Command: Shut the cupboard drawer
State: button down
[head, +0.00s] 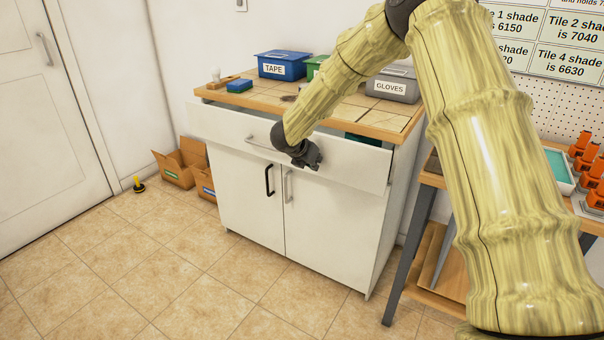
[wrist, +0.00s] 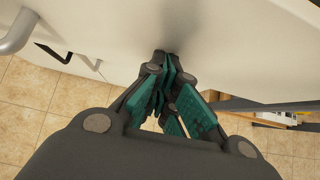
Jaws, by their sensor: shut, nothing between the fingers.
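The white cupboard (head: 245,215) stands against the wall under a wooden top. Its drawer (head: 355,172) is partly open; the front stands out from the body and a dark gap shows behind its right part. The drawer's bar handle (head: 257,145) shows left of my gripper (head: 312,158). My gripper is shut and empty, with its fingertips at the drawer front, right of the handle. In the wrist view the shut fingers (wrist: 168,75) point at the white drawer front (wrist: 205,35) and look close to or touching it. The handle (wrist: 18,30) shows at top left.
Boxes marked TAPE (head: 282,66) and GLOVES (head: 392,86) stand on the cupboard top. Two door handles (head: 269,180) are below the drawer. A workbench (head: 430,180) is close on the right. Cardboard boxes (head: 180,165) lie left of the cupboard. The tiled floor in front is clear.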

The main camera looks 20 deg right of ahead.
aim_at(324, 153)
jog(key=w+d, duration=0.4)
jog(key=d, duration=0.1)
jog(key=shift+w+d, duration=0.25)
jog(key=shift+d, duration=0.05)
jog(key=shift+s+a, duration=0.1)
